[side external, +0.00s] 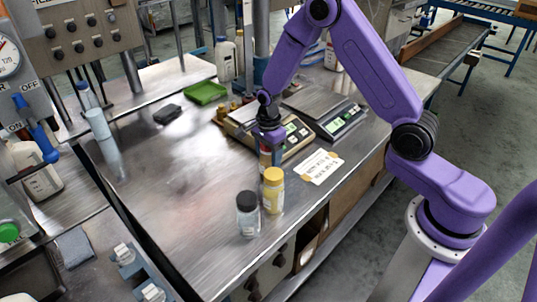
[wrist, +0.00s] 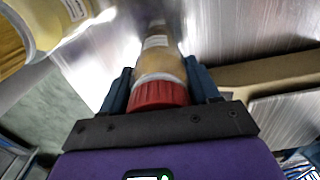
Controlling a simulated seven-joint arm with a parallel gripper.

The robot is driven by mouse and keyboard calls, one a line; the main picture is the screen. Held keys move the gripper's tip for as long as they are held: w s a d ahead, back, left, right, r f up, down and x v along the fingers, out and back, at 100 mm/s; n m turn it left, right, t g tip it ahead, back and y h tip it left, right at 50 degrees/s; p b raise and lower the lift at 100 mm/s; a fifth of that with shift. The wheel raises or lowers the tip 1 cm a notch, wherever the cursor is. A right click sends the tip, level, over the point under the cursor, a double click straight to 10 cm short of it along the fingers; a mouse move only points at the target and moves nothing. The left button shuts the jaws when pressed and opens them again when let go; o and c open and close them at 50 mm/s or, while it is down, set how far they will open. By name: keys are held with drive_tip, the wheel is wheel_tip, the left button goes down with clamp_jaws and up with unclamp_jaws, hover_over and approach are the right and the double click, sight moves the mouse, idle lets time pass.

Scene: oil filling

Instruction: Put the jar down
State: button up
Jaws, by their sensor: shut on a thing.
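My gripper (side external: 268,148) is shut on a jar with a red lid (wrist: 160,94); it points down over the steel table. In the wrist view the jar's yellowish body (wrist: 160,65), with a pale label, lies between the two blue fingers (wrist: 160,80). In the side view the jar is mostly hidden behind a yellow-lidded jar (side external: 273,192) and my gripper. I cannot tell whether its base touches the table. The yellow-lidded jar and a black-lidded clear jar (side external: 247,214) stand upright near the table's front edge.
Two scales (side external: 292,130) (side external: 340,122) are just behind and right of my gripper. A white label card (side external: 321,167) lies to the right. A green tray (side external: 206,93) and a dark block (side external: 167,114) are farther back. The table's left middle (side external: 170,180) is clear.

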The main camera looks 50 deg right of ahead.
drive_tip(key=shift+f, duration=0.1)
drive_tip(key=o, duration=1.1)
drive_tip(key=shift+f, duration=0.1)
drive_tip(key=shift+o, duration=0.2)
